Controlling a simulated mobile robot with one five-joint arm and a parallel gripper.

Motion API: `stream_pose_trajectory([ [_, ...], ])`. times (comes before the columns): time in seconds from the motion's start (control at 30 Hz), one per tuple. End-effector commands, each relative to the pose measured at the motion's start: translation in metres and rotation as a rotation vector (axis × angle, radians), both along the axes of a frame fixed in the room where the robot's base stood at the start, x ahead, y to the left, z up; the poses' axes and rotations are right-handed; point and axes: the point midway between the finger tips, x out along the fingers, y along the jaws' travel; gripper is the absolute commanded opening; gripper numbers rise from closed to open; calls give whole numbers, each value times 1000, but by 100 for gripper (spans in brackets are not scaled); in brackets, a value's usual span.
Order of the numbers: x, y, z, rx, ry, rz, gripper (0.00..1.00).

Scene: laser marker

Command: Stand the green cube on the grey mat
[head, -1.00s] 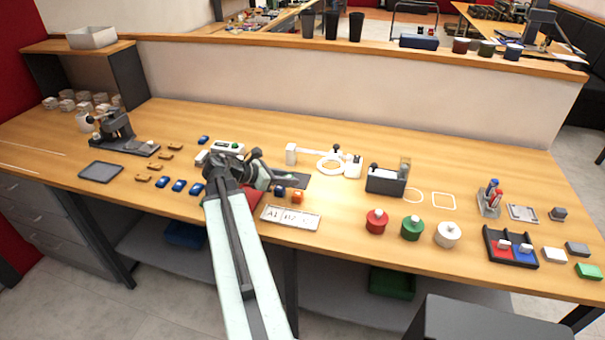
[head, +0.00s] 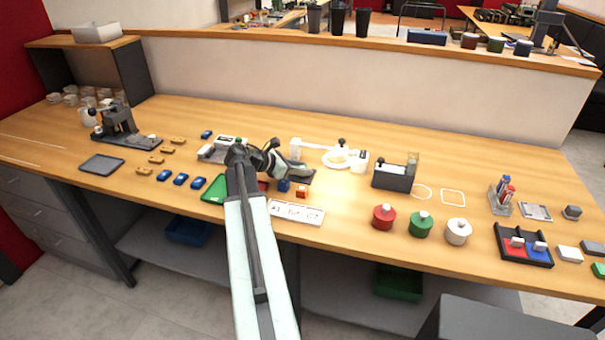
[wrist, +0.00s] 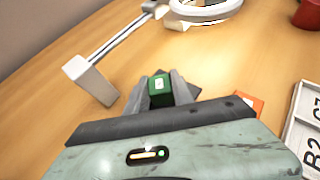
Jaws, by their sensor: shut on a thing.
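The green cube (wrist: 160,90) is between my gripper's two grey fingers in the wrist view, with a small white label on its face. My gripper (head: 275,160) is shut on it. In the head view I cannot make out the cube clearly. A dark grey mat (head: 304,179) lies on the bench beside and partly behind my gripper, which covers part of it.
A blue cube (head: 284,186) and an orange cube (head: 302,192) stand close to the mat's front edge. A labelled white plate (head: 297,212) lies in front. A white ring-lamp arm (head: 298,148) stands behind. A green mat (head: 215,189) lies left of my arm.

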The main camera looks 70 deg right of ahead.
Motion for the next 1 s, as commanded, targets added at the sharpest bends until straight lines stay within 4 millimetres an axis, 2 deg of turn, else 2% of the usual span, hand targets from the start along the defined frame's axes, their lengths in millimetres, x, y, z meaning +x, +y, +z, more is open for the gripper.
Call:
stream_pose_trajectory([
  [0.27,1,0,-3,0,0,1,0],
  [0.3,1,0,-1,0,0,1,37],
  [0.37,0,0,-1,0,0,0,50],
  [0.63,-1,-1,-1,0,0,-2,50],
  [0.73,-2,-1,6,0,0,-2,50],
  [1.0,34,39,39,1,1,0,50],
])
